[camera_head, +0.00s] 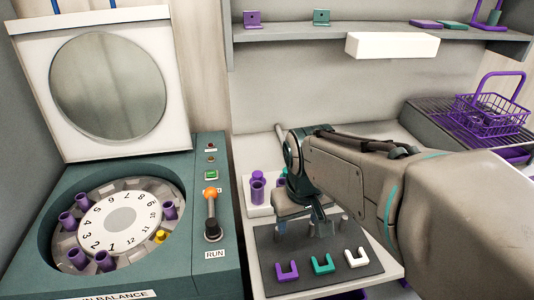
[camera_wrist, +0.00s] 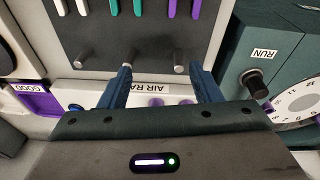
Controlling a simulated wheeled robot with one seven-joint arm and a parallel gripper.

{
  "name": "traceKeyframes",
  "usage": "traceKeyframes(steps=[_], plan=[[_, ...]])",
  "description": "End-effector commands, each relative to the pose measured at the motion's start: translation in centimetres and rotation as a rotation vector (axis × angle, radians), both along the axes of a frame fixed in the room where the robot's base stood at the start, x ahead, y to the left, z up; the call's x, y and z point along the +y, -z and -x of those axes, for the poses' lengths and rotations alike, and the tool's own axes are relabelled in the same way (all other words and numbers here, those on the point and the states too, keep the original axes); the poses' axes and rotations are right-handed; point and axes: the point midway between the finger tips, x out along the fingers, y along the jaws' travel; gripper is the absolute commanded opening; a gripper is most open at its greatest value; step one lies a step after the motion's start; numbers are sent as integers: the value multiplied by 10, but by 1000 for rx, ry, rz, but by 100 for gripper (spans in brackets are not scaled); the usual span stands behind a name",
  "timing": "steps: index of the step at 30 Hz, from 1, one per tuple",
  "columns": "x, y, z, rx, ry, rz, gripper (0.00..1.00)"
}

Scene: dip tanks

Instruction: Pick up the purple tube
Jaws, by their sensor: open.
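Purple tubes (camera_head: 257,190) stand upright in a white rack (camera_head: 256,210) beside my gripper, in the head view. Several more purple tubes (camera_head: 68,221) sit in the numbered rotor of the machine at left. My gripper (camera_head: 302,210) is low over the dark peg board, just right of the rack, and partly hidden by my arm. In the wrist view my gripper (camera_wrist: 160,76) has its two blue fingers spread wide with nothing held between them. Small purple tops (camera_wrist: 156,102) show low between the fingers at the rack, whose label is partly covered. Which purple tube is meant cannot be told.
The dark board (camera_head: 325,275) carries upright pegs and purple, teal and white U-shaped clips. A purple basket (camera_head: 495,112) stands at right. A shelf (camera_head: 290,34) runs above.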

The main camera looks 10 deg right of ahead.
Motion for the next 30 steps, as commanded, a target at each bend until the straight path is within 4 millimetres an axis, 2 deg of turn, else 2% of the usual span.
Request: traceKeyframes(steps=[1,6,12,15,18,23,26,30], plan=[[-2,-22,-15,21,-29,14,58],[-7,-57,-64,87,-159,44,58],[-8,-83,-117,146,-320,39,58],[-8,-90,-137,165,-382,29,58],[-8,-93,-150,176,-425,18,58],[-8,-90,-159,184,-459,9,58],[-8,-76,-159,187,-462,8,58],[-8,-47,-159,188,-461,7,58]])
